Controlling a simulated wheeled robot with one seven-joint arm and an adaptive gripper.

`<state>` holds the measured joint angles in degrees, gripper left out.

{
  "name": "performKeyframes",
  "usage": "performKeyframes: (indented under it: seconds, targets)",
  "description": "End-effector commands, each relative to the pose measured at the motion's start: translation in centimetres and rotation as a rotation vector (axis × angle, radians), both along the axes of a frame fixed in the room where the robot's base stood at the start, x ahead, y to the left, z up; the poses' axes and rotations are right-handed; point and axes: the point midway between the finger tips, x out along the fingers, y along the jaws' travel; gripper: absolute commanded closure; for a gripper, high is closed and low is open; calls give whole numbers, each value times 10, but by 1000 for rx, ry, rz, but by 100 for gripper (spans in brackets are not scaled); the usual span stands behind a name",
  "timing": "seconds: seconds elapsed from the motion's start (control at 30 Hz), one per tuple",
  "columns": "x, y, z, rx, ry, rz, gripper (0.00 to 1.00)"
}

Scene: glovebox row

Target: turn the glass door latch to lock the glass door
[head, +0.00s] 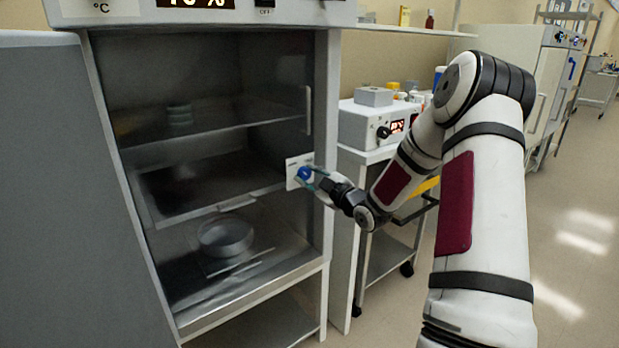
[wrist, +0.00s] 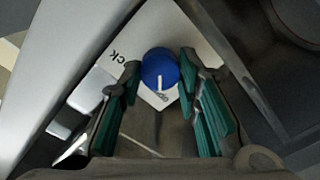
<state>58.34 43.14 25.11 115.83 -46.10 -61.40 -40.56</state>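The glass door latch is a round blue knob (head: 304,173) with a white pointer line, on a white plate (head: 292,165) at the right edge of the glass door (head: 210,100). In the wrist view the blue knob (wrist: 158,66) sits between the fingertips of my gripper (wrist: 160,70), its white line pointing down in the picture. Part of a printed word ending in "CK" shows on the plate. My gripper (head: 318,182) has one teal-padded finger on each side of the knob. Whether the pads press on it cannot be made out. The glass door appears closed.
The cabinet's grey outer door (head: 60,190) stands swung open at the left. A vertical handle (head: 308,110) is above the latch. Dishes stand on the shelves behind the glass. A cart with a white instrument (head: 372,122) stands close to the right. Floor is clear at far right.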

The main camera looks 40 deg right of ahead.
Motion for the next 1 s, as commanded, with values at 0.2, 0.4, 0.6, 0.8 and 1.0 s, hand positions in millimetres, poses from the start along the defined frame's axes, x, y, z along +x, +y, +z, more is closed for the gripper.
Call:
performKeyframes:
  seconds: [0.2, 0.4, 0.6, 0.8, 1.0]
  targets:
    - [0, 0, 0, 3, 1, 1, 97]
    - [0, 0, 0, 43, 3, 1, 97]
    - [0, 0, 1, 154, 7, 1, 97]
    - [0, 0, 1, 328, 13, 1, 97]
    - [0, 0, 1, 520, 20, 1, 97]
